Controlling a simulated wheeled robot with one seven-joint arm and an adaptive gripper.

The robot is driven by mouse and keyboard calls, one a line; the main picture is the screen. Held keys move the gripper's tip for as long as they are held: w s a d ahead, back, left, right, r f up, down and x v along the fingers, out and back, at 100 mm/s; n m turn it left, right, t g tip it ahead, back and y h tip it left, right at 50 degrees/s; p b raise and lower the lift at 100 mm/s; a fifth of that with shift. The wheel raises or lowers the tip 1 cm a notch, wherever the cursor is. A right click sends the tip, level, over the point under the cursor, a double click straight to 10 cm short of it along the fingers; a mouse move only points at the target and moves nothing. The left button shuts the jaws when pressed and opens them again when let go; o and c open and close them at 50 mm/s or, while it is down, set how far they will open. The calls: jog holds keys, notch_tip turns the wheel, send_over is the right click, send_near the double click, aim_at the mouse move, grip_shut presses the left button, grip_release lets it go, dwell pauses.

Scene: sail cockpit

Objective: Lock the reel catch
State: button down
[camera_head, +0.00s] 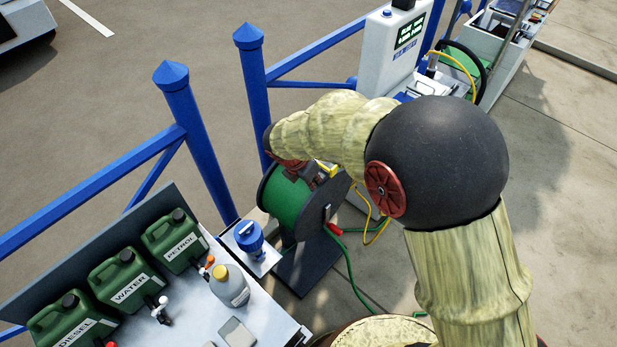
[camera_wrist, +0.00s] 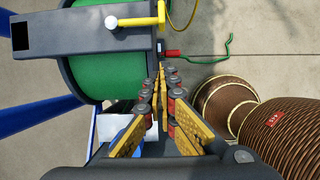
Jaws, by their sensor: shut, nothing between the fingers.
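The green hose reel (camera_head: 290,203) stands by the blue railing and fills the upper left of the wrist view (camera_wrist: 92,63), in a dark frame. A red-handled piece with a dark collar (camera_wrist: 172,53) sticks out from the frame's edge; it also shows in the head view (camera_head: 335,229). I cannot tell for sure whether it is the catch. My gripper (camera_wrist: 162,68) is shut and empty, its yellow fingertips just below the red piece in the wrist view. I cannot tell whether they touch. In the head view my arm hides most of the gripper.
A yellow crank with a white knob (camera_wrist: 135,22) lies across the reel. A green hose (camera_head: 352,278) trails over the floor. Blue railing posts (camera_head: 195,130) stand behind.

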jog(key=w+d, duration=0.3)
jog(key=shift+f+b, duration=0.3)
jog(key=shift+d, duration=0.1)
jog(key=shift+d+n+p, duration=0.25)
jog(key=shift+n+p, duration=0.15)
jog(key=shift+p, duration=0.25)
